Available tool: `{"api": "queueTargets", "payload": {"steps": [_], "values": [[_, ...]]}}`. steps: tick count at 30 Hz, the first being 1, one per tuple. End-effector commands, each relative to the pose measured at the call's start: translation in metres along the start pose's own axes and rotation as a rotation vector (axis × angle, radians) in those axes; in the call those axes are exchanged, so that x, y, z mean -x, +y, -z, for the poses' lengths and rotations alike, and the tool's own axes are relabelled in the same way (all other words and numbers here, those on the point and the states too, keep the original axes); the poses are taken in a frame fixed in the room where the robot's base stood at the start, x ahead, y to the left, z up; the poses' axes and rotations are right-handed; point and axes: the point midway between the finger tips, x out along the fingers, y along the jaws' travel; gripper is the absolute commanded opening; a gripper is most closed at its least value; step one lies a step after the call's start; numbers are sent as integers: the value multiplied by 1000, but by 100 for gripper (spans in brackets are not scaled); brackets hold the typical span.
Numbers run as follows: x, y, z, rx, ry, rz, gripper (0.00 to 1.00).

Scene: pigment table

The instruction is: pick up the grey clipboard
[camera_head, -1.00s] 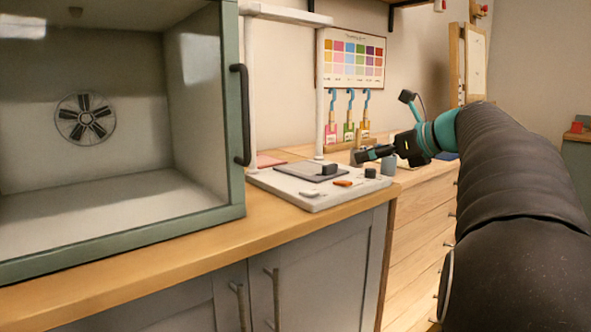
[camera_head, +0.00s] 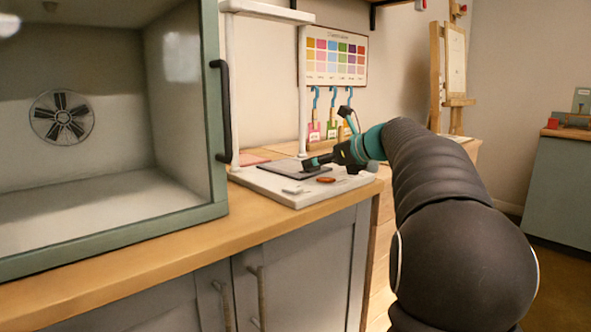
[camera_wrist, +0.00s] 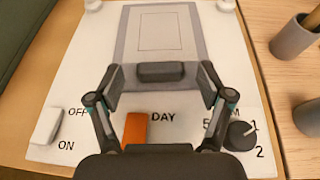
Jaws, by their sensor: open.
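The grey clipboard (camera_wrist: 193,31) lies flat on a white panel, its dark clip (camera_wrist: 160,71) at the end nearest my gripper in the wrist view. It also shows in the head view (camera_head: 285,167), partly hidden by my gripper. My gripper (camera_wrist: 161,79) is open, with one finger on each side of the clip. In the head view my gripper (camera_head: 311,163) is low over the clipboard's right part. I cannot tell whether the fingers touch the clip or the board.
The white panel (camera_head: 283,190) carries a white switch (camera_wrist: 47,125), an orange switch (camera_wrist: 135,129) and a dark knob (camera_wrist: 239,136) close to my fingers. Grey cups (camera_wrist: 293,38) stand to the right. A cabinet (camera_head: 208,120) stands left; a white frame post (camera_head: 303,90) rises behind.

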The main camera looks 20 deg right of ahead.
Motion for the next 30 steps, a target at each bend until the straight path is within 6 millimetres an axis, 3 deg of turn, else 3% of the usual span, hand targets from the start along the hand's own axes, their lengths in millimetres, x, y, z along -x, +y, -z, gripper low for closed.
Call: {"api": "queueTargets", "payload": {"steps": [4, 11, 20, 30], "values": [[-18, 0, 0, 1, 0, -1, 79], [-20, 0, 0, 1, 0, 1, 79], [-20, 0, 0, 1, 1, 0, 9], [-16, 0, -9, 3, -1, 1, 8]]}}
